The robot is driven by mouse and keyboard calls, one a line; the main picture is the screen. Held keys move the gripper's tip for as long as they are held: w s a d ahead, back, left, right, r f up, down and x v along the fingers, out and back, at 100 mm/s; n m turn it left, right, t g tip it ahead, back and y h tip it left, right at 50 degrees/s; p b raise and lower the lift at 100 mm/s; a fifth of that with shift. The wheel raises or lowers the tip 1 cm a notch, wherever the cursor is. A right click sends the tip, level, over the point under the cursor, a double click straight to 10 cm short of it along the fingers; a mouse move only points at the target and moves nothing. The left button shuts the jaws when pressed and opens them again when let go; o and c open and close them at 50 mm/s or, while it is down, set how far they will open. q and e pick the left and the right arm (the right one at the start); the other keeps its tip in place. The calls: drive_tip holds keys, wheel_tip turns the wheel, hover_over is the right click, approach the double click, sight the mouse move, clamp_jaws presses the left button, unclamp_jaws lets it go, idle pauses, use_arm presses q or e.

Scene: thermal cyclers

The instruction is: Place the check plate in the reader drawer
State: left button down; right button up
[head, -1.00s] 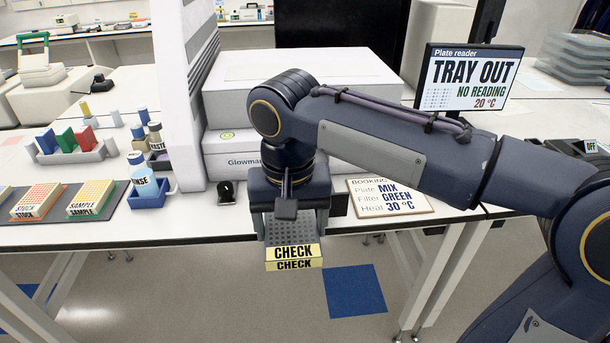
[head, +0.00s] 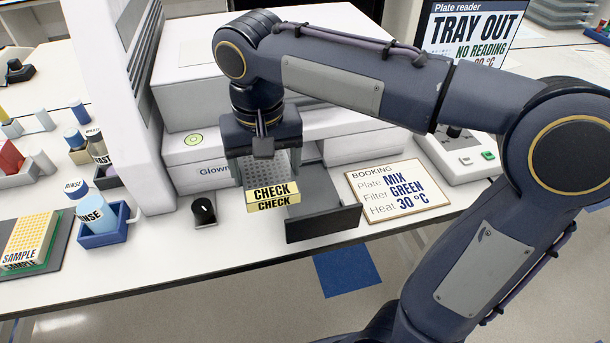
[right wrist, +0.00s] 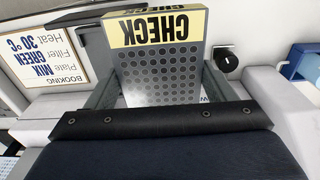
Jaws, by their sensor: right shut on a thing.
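The check plate (head: 272,198) is a grey well plate with a yellow CHECK label on its front. My right gripper (head: 265,165) is shut on it, one finger at each side. The right wrist view also shows the plate (right wrist: 160,70) between the fingers. The reader drawer (head: 325,222) is dark and stands out from the white plate reader (head: 190,165). In the head view the plate overlaps the drawer's left part and hides some of it. I cannot tell the height gap between them. My left gripper is out of view.
A booking card (head: 394,190) lies right of the drawer. A black knob (head: 204,210) sits to the left. A blue holder with a rinse bottle (head: 92,215) and the sample plate (head: 30,238) stand farther left. The reader screen (head: 470,35) says TRAY OUT, no reading.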

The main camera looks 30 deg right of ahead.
drive_tip(key=d, duration=0.1)
drive_tip(key=d+f, duration=0.1)
drive_tip(key=d, duration=0.1)
drive_tip(key=w+d+f, duration=0.1)
drive_tip(key=shift+w+d, duration=0.1)
drive_tip(key=shift+d, duration=0.2)
hover_over(310, 190)
drive_tip(key=a, duration=0.1)
wheel_tip(310, 190, down, 5)
drive_tip(key=shift+a, duration=0.1)
drive_tip(key=shift+d+f, duration=0.35)
drive_tip(key=shift+f, duration=0.15)
drive_tip(key=shift+d+f, duration=0.2)
drive_tip(key=shift+f, duration=1.55)
drive_tip(key=shift+f, duration=0.2)
drive_tip(key=o, duration=1)
